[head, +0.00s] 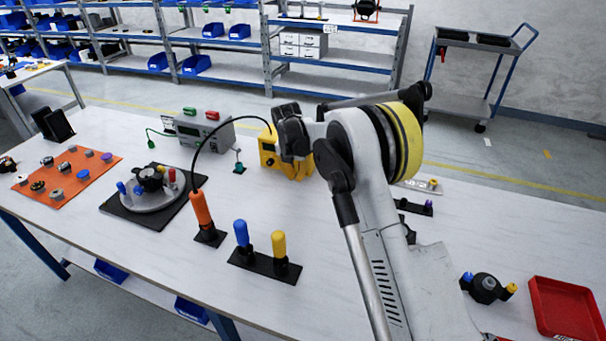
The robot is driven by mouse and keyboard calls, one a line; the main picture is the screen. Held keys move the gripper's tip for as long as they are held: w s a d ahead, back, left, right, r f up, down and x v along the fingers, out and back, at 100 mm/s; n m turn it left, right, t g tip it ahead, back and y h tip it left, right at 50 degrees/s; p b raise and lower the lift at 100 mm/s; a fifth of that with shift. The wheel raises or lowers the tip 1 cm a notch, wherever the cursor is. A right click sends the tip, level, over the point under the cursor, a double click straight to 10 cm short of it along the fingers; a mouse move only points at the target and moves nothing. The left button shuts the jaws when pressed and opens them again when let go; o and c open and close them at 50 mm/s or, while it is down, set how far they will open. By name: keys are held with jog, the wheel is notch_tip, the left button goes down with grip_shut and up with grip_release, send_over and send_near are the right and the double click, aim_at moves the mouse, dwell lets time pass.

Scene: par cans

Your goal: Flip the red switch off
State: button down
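A grey box (203,134) stands at the back of the white table, left of my arm. A red switch (212,116) sits on its top right, and a green switch (189,112) sits on its top left. I cannot tell which way the red switch is set. The dark end of my arm, with my gripper (291,138), is to the right of the grey box and apart from it. It appears in front of a yellow device (268,149). The fingertips cannot be made out, so I cannot tell whether they are open or shut.
An orange handle (201,209) with a black cable arching up stands in front of the grey box. Blue (241,233) and yellow (279,244) handles stand near the front. A round fixture (152,194) and orange mat (66,176) lie left; a red tray (566,307) lies right.

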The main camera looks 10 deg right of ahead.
jog(key=a+p+v, duration=0.1)
jog(key=p+v, duration=0.1)
jog(key=v, duration=0.6)
jog(key=shift+s, duration=0.35)
jog(key=s+d+r+m+t, duration=0.1)
jog(key=s+d+r+m, duration=0.2)
jog(key=s+r+m, duration=0.6)
jog(key=s+d+r+m+t, duration=0.1)
jog(key=s+d+r+m, duration=0.3)
jog(key=s+r+m, duration=0.45)
jog(key=s+d+f+m+t, duration=0.1)
jog(key=s+m, duration=0.5)
jog(key=s, duration=0.4)
jog(key=s+d+f+m+t+y, duration=0.1)
jog(key=s+f+m+t, duration=0.1)
jog(key=s+m, duration=0.4)
jog(key=s, duration=0.5)
jog(key=shift+s+d+m, duration=0.35)
